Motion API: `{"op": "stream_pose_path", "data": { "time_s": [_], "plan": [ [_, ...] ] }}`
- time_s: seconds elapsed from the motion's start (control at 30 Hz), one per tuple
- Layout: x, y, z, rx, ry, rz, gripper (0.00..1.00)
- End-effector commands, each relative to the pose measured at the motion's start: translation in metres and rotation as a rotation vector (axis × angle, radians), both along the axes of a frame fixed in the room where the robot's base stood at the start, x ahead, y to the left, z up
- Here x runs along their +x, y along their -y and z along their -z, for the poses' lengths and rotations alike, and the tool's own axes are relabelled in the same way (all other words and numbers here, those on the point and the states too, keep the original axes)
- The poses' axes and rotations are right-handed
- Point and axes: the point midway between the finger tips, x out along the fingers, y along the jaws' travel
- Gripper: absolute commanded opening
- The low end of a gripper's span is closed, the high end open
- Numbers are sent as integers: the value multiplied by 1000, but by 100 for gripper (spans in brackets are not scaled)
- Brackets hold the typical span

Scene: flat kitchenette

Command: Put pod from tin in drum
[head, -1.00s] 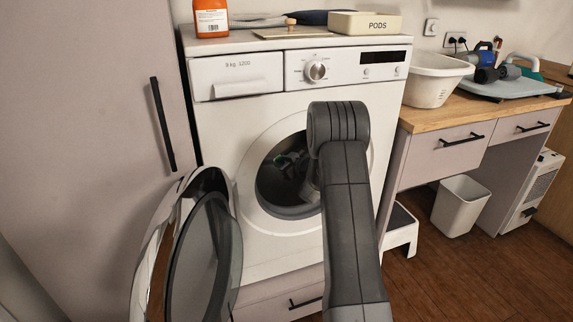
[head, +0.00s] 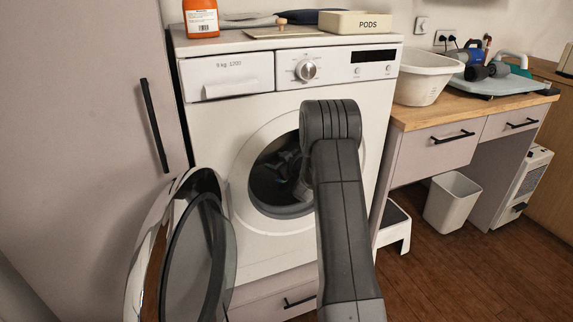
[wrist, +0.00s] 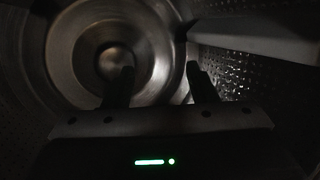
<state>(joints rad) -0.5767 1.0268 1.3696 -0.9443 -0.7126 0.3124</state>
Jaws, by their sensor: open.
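The cream tin marked PODS (head: 355,23) stands on top of the washing machine; its inside is hidden. The round door is open to the left, and the dark drum (head: 266,196) shows behind my arm. My gripper (head: 277,166) is inside the drum opening. In the wrist view its two dark fingers (wrist: 160,77) are spread apart with nothing between them, facing the drum's shiny metal back (wrist: 112,62). A pale sliver shows beside the right finger; I cannot tell what it is. No pod can be made out in the dark drum.
The open door (head: 198,255) stands out at the left of the opening. An orange bottle (head: 201,18) is on the machine top. A white basin (head: 425,78) stands on the counter at right. A white step stool (head: 394,226) is on the floor.

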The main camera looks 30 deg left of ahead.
Motion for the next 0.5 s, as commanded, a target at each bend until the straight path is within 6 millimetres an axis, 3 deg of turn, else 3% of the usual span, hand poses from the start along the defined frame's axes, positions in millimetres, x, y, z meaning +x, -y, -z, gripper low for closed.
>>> {"op": "stream_pose_path", "data": {
  "time_s": [0.5],
  "plan": [
    [-40, 95, -33, 0, -1, 4, 52]
  ]
}}
